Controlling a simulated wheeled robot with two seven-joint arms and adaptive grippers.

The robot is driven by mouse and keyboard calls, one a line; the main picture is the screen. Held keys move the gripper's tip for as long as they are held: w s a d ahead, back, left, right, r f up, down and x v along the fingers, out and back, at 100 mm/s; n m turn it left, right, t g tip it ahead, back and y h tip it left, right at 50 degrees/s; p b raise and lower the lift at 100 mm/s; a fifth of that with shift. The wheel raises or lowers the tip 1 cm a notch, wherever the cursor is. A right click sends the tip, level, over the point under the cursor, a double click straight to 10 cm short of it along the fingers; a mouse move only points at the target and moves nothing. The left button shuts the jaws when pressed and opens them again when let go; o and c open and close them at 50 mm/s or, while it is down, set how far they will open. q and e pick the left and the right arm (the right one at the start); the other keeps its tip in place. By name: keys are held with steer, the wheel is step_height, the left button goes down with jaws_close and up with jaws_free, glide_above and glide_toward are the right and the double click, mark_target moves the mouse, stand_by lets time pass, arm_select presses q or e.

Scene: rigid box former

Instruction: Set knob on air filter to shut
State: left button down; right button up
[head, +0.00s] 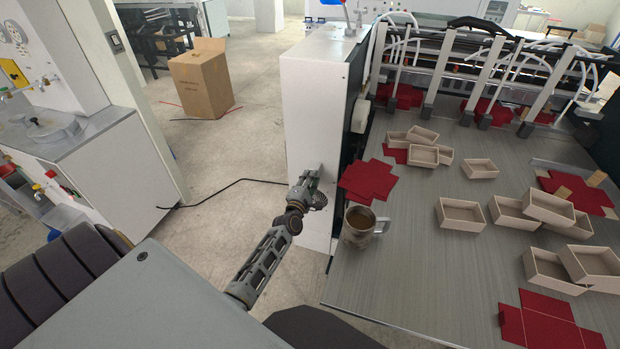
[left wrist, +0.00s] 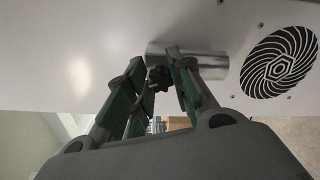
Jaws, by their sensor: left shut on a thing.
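The air filter (left wrist: 211,66) is a silver cylinder on the white machine side panel, seen in the left wrist view. A small dark knob (left wrist: 158,78) sits at its left end, between the green fingers of my left gripper (left wrist: 157,80). The gripper is shut on the knob; the fingers partly hide the filter. In the head view my left gripper (head: 311,186) is against the lower front of the white cabinet (head: 316,120), and the knob cannot be made out there. My right gripper is not in view.
A round black fan grille (left wrist: 280,62) is on the panel right of the filter. A mug (head: 360,225) of brown liquid stands on the machine table (head: 400,270), near several open boxes (head: 461,214) and red sheets (head: 368,181). Floor left of the cabinet is mostly clear.

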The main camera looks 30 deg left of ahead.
arm_select(q)
steer(key=m+p, duration=0.1)
steer(key=m, duration=0.2)
steer(key=shift+m, duration=0.3)
steer(key=shift+f, duration=0.1)
steer(key=c, duration=1.2)
jaws_free()
steer(key=shift+c, duration=0.2)
steer(key=v, duration=1.2)
steer(key=shift+m, duration=0.3)
